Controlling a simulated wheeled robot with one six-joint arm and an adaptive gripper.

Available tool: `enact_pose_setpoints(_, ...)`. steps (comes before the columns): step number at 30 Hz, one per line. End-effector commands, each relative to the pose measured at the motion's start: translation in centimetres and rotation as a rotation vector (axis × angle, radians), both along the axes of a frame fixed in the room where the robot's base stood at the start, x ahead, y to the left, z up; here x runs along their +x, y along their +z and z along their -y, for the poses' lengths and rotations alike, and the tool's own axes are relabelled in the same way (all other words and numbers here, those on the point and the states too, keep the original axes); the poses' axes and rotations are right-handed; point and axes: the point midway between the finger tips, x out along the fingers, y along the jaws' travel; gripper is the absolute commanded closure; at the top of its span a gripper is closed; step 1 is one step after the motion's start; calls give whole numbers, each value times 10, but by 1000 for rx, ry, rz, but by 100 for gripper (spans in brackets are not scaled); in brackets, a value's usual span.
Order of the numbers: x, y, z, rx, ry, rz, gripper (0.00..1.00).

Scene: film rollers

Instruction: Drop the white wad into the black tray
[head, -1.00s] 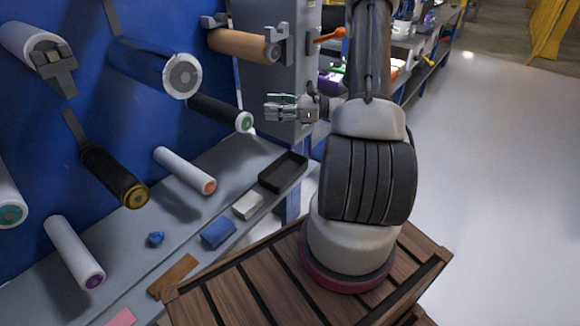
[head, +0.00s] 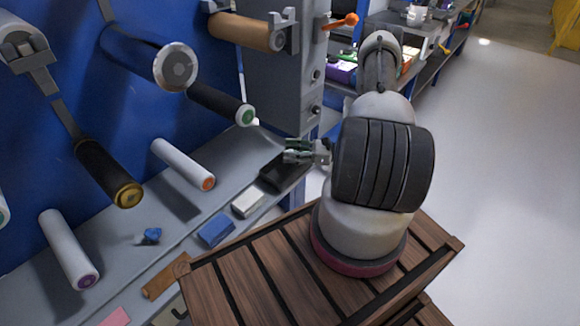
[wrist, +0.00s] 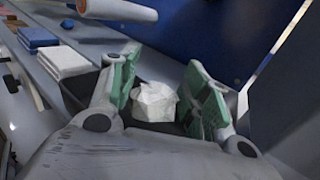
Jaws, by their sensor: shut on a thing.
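My gripper (head: 290,151) is over the black tray (head: 272,180) in the head view and hides part of it. The wad cannot be made out in the head view. The tray is on the grey shelf, at its right end. A dark surface shows behind and below the wad in the wrist view; I cannot tell how high above the tray the wad is.
On the grey shelf (head: 110,262) lie a white block (head: 247,203), a blue block (head: 215,231) and a blue crumpled lump (head: 152,236). Several rollers stick out from the blue panel, including a black one (head: 222,104) near my gripper. A grey post (head: 291,90) stands behind the tray.

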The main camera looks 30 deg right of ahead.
Motion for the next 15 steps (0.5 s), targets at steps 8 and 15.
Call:
enact_pose_setpoints(8,0,-14,0,0,0,0,64)
enact_pose_setpoints(15,0,-14,0,0,0,0,47)
